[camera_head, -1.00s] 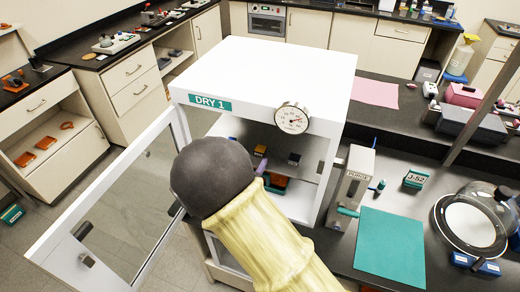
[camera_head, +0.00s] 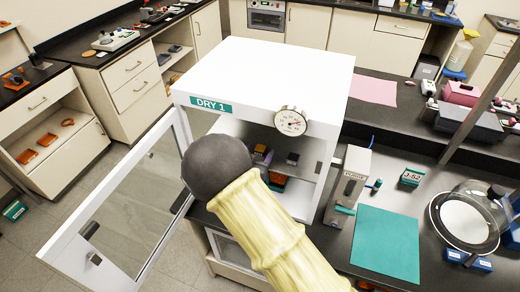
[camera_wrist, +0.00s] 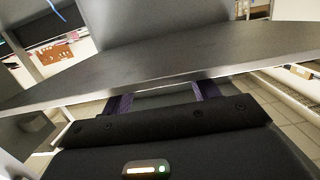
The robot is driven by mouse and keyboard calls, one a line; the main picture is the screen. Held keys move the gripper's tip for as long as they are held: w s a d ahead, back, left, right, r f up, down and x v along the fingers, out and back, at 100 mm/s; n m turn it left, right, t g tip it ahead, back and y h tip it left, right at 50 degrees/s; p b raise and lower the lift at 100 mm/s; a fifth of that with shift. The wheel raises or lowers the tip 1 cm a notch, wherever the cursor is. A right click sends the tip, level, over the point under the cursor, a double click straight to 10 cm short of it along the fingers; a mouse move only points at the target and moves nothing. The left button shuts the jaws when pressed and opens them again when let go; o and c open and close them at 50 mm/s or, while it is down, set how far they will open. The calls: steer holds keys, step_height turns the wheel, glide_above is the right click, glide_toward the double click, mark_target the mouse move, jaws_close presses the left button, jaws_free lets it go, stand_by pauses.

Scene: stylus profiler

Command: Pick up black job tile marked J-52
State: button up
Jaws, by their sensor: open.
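A small dark piece with a teal-and-white label reading J-52 (camera_head: 411,177) stands on the dark bench at the right in the head view, behind the teal mat. Inside the open dry cabinet (camera_head: 270,75), marked DRY 1, several small dark and coloured pieces lie on the shelves; I cannot read any marks on them. My gripper (camera_wrist: 163,96) shows in the wrist view with two purplish fingers apart and nothing visible between them. A grey slab edge crosses the view just beyond them. In the head view my arm hides the gripper and part of the cabinet's opening.
The cabinet's glass door (camera_head: 130,205) stands open to the left. A purge box (camera_head: 348,185) stands right of the cabinet, beside the teal mat (camera_head: 385,238). A glass dome (camera_head: 472,215) is at the far right. The teal mat is bare.

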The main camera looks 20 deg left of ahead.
steer(key=c, duration=1.1)
steer(key=shift+o, duration=0.2)
step_height(320, 180, up, 10)
steer(key=b, duration=0.2)
steer(key=shift+b, duration=0.35)
steer(key=o, duration=0.4)
steer(key=shift+c, duration=0.2)
jaws_close()
